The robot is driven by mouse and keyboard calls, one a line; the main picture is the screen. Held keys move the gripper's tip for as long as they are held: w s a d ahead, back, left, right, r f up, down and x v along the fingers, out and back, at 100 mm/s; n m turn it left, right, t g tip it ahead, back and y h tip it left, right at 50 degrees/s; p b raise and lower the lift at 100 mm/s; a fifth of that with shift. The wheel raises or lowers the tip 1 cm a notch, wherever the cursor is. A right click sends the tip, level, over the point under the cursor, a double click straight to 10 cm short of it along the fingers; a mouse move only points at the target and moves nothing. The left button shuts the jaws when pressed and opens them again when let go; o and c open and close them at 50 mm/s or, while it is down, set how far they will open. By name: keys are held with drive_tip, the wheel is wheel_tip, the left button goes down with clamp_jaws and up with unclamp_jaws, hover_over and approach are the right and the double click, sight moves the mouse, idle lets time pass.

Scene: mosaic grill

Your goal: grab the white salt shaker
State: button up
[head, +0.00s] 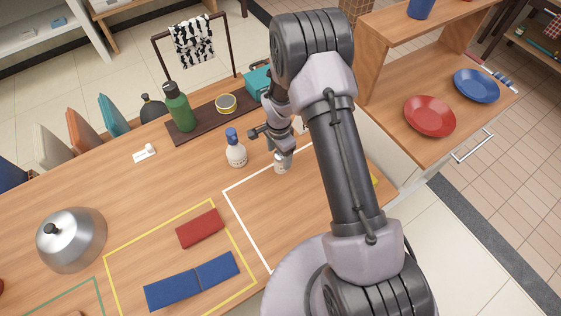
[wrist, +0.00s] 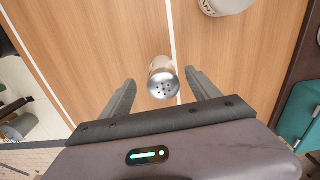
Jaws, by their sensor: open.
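The salt shaker (wrist: 163,78), with a perforated silver metal top, stands upright on the wooden table in the wrist view. In the head view the shaker (head: 281,165) is whitish and stands near the white outlined area, partly hidden by my gripper. My gripper (wrist: 159,79) is open, with one finger on each side of the shaker's top in the picture. In the head view my gripper (head: 276,143) is just above and behind the shaker. I cannot tell whether the fingers are level with it. Nothing is held.
A white bottle with a blue cap (head: 236,150) stands close to the left of the shaker. A green bottle (head: 179,108) stands on a dark board (head: 205,122) behind. Red (head: 199,228) and blue (head: 192,281) blocks lie front left. A metal dome (head: 72,241) is far left.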

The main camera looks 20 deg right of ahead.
drive_tip(key=f, duration=0.4)
drive_tip(key=shift+w+d+f+b, duration=0.3)
drive_tip(key=shift+w+d+b, duration=0.05)
drive_tip(key=shift+d, duration=0.05)
clamp_jaws()
drive_tip(key=shift+r, duration=0.1)
